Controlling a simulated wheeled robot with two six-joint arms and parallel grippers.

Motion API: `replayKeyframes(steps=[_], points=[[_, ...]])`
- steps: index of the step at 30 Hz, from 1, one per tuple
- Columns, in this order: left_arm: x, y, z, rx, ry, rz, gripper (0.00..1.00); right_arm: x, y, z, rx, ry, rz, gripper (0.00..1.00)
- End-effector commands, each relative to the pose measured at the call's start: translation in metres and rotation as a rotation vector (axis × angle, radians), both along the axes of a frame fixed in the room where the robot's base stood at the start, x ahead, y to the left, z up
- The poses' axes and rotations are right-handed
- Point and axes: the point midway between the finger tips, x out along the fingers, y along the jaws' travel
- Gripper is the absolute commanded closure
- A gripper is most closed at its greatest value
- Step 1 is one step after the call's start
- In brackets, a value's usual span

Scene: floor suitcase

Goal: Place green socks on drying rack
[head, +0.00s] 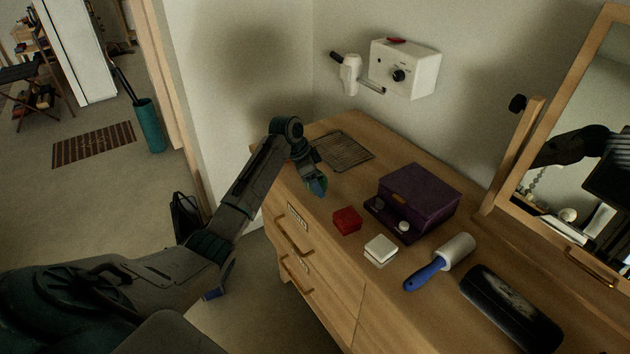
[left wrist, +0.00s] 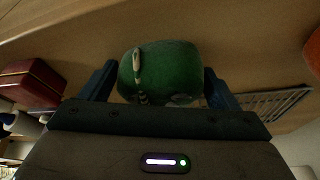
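The green socks (left wrist: 160,72), a rolled green bundle with a pale striped mark, sit between the fingers of my left gripper (left wrist: 160,78) in the left wrist view. Both fingertips press close at the bundle's sides. In the head view my left gripper (head: 316,186) points down at the dresser's left edge, with only a little green showing at the fingers. The drying rack (head: 343,152), a flat dark wire grid, lies on the dresser's far left corner, just beyond the gripper. It also shows at the right of the left wrist view (left wrist: 272,103). My right gripper is not in view.
The wooden dresser (head: 345,265) carries a red box (head: 347,220), a white box (head: 381,249), a purple box (head: 424,198), a blue-handled lint roller (head: 440,262) and a black case (head: 510,308). A mirror (head: 595,165) stands at right. A hair dryer (head: 348,75) hangs on the wall.

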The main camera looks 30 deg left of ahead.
Motion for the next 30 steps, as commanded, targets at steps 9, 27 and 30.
replayKeyframes(steps=[9,27,30], points=[[0.0,0.0,0.001,0.0,0.0,0.0,0.52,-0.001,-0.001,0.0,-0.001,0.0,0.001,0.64],[-0.015,0.009,0.034,0.004,-0.001,0.002,0.52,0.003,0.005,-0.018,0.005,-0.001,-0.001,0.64],[-0.038,0.018,0.035,0.008,0.001,0.001,0.52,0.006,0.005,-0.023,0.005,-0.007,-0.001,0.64]])
